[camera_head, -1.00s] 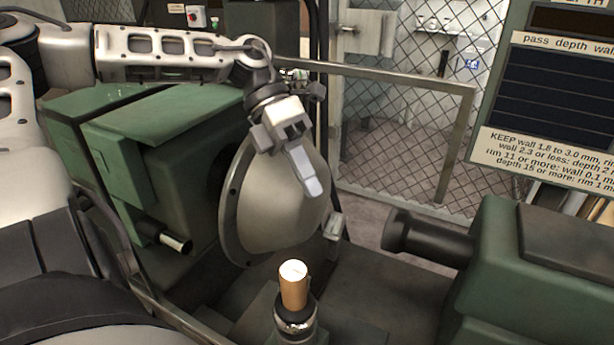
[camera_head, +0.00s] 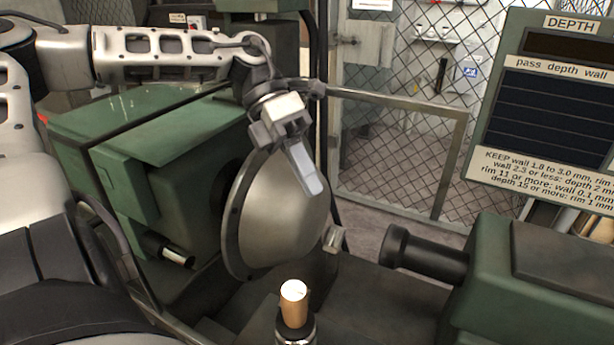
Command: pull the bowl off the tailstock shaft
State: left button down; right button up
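A grey metal dome (camera_head: 270,225), bowl-shaped with a wide flange on its left, stands at the headstock side in the head view. I cannot tell whether it is the bowl or a form. The tailstock shaft (camera_head: 430,258) is black with a thicker round end and points left from the green tailstock (camera_head: 500,275). No bowl shows on it, and a clear gap separates it from the dome. My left gripper (camera_head: 309,180) overlaps the dome's upper right; contact is unclear. One finger shows, pointing down, so its opening cannot be judged. My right gripper is out of view.
A tan cylinder with a pale top (camera_head: 294,303) stands in a dark holder below the dome. A small metal block (camera_head: 334,239) is at the dome's lower right. The green headstock (camera_head: 170,150) is behind, with a mesh fence (camera_head: 400,150) and a depth sign (camera_head: 545,110).

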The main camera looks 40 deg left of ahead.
pick_arm(q)
jog(key=shift+r+p, duration=0.4)
jog(key=shift+r, duration=1.65)
